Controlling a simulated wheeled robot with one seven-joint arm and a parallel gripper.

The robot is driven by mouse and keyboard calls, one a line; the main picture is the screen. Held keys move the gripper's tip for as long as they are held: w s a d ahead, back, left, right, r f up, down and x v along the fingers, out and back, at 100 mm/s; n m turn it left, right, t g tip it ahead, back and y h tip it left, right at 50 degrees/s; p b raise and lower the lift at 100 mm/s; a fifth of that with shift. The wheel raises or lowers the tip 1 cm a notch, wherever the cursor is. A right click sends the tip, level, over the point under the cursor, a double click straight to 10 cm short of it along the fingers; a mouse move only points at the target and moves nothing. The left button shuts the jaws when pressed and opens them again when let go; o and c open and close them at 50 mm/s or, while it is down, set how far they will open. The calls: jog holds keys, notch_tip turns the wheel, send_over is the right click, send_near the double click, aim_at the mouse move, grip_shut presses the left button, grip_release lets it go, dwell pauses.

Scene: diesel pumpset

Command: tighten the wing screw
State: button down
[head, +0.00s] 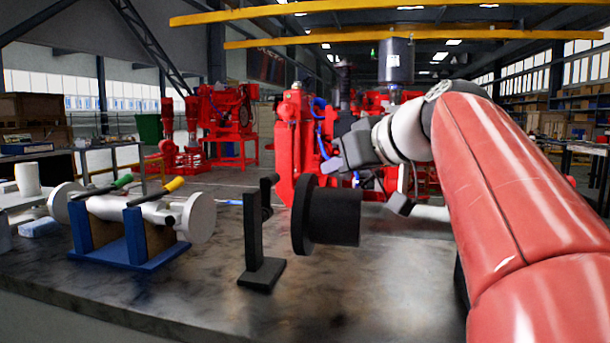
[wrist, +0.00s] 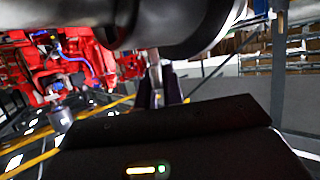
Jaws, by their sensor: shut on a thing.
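My gripper (wrist: 160,90) is shut on a small pale metallic piece, which seems to be the wing screw (wrist: 156,72), just below a large smooth grey cylinder (wrist: 190,20) in the wrist view. The screw's wings cannot be made out between the dark fingers. In the head view my gripper (head: 335,165) is above and behind a black flanged cylinder (head: 335,216) at the middle of the bench. The wing screw cannot be told apart there. Whether the fingers touch the cylinder is unclear.
A black upright stand (head: 252,235) is just left of the flanged cylinder. A blue cradle (head: 135,245) holding a metal cylinder with yellow and green handles stands at the left of the bench (head: 200,300). Red pumpsets (head: 225,115) stand behind. The bench front is clear.

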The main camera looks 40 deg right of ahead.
jog(key=m+g+h+b, duration=0.1)
jog(key=m+h+b, duration=0.1)
jog(key=m+h, duration=0.2)
jog(key=shift+m+h, duration=0.3)
jog(key=shift+h, duration=0.4)
jog(key=m+g+h, duration=0.3)
jog(key=m+h, duration=0.2)
jog(key=shift+r+g, duration=0.1)
jog(key=shift+g, duration=0.3)
jog(key=m+g+h+p, duration=0.1)
jog(key=m+g, duration=0.1)
jog(key=m, duration=0.1)
jog(key=shift+g+h, duration=0.4)
jog(key=m+g+h+p, duration=0.1)
jog(key=m+g+p, duration=0.2)
jog(key=g, duration=0.1)
jog(key=shift+w+r+m, duration=0.1)
jog(key=shift+m, duration=0.2)
jog(key=m+g+p, duration=0.2)
jog(key=shift+g, duration=0.4)
jog(key=shift+m+g, duration=0.3)
jog(key=shift+m, duration=0.2)
jog(key=shift+f+p, duration=0.3)
jog(key=c, duration=1.5)
grip_release()
jog(key=shift+r, duration=0.1)
